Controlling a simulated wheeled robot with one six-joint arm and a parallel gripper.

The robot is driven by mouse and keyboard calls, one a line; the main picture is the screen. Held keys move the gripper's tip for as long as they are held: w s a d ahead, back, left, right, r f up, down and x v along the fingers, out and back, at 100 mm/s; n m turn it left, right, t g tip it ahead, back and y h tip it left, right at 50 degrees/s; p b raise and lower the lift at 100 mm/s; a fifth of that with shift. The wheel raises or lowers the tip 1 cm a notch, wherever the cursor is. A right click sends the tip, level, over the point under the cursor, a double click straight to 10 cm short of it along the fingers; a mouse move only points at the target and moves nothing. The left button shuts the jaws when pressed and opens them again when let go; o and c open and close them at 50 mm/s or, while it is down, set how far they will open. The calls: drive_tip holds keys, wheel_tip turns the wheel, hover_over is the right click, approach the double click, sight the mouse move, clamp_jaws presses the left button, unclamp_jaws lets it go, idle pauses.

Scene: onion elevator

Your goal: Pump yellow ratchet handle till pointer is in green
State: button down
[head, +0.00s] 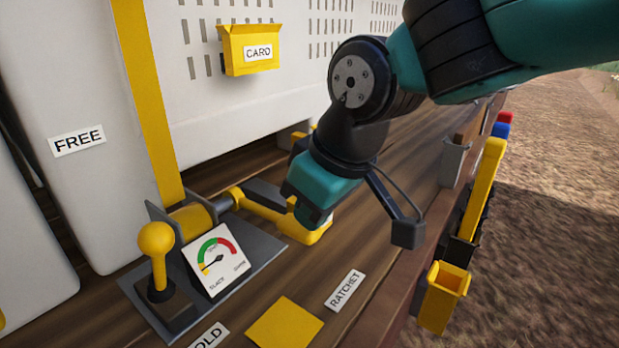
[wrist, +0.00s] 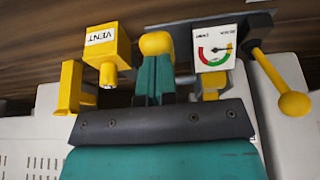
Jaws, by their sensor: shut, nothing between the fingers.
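The yellow ratchet handle (head: 265,208) is a cranked bar running right from a yellow barrel on a grey plate, low over the deck. My gripper (head: 313,218) is at the handle's outer end, its fingers shut and empty. In the wrist view the shut fingers (wrist: 156,75) point at a rounded yellow part (wrist: 157,43), seemingly the handle's end; contact cannot be told. The gauge (head: 213,262) stands left of the handle, with a green arc on top and red at right. Its black pointer lies low left, near the SLACK label, outside the green; the gauge also shows in the wrist view (wrist: 214,48).
A yellow ball-topped lever (head: 156,245) stands left of the gauge. A yellow VENT box (wrist: 105,47) is near my fingers. A yellow CARD box (head: 249,50) hangs on the white panel. A RATCHET label (head: 345,290) and yellow square (head: 285,324) lie on the deck.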

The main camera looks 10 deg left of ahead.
drive_tip(key=shift+s+d+f, duration=0.1)
drive_tip(key=shift+d+f, duration=0.05)
drive_tip(key=shift+f, duration=0.1)
wheel_tip(320, 180, up, 5)
drive_tip(key=p, duration=0.4)
drive_tip(key=shift+r, duration=0.1)
drive_tip(key=b+v, duration=0.1)
drive_tip(key=v, duration=0.8)
drive_tip(key=shift+d, duration=0.3)
drive_tip(key=shift+s, duration=0.15)
idle(0.3)
drive_tip(key=s+d+f+m+g, duration=0.1)
drive_tip(key=s+d+f+m, duration=0.1)
drive_tip(key=s+d+f, duration=0.3)
drive_tip(key=s+d+f+m+g, duration=0.1)
drive_tip(key=s+d+f+m, duration=0.2)
drive_tip(key=s+d+f, duration=0.2)
drive_tip(key=d+f, duration=0.3)
drive_tip(key=d, duration=0.4)
drive_tip(key=shift+s+d, duration=0.1)
